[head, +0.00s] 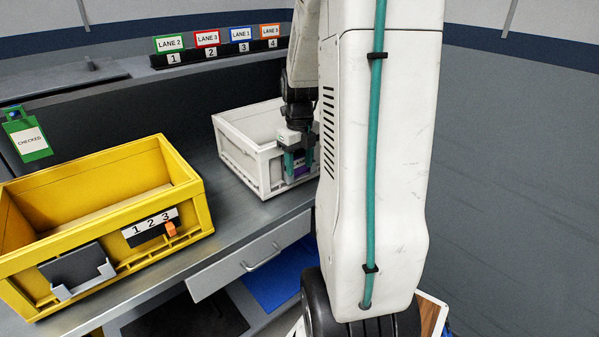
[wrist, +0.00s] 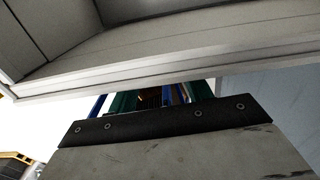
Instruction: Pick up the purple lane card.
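The purple lane card (head: 301,169) is at the front wall of the white crate (head: 230,146), low down and partly hidden behind my fingers. My gripper (head: 299,162) points down in front of that wall, its two teal fingers spread with the card showing between them. In the wrist view the green fingers (wrist: 160,102) also stand apart, under the crate's pale rim (wrist: 150,82). Whether either finger touches the card is not clear. My arm hides the crate's right side.
A yellow crate (head: 100,176) with a "1 2 3" label stands at the left of the bench. Lane cards 2, 3, 1 and another stand in a black numbered rack (head: 220,52) behind. A green "CHECKED" tag (head: 27,139) hangs at the far left. A drawer (head: 252,262) is below the bench edge.

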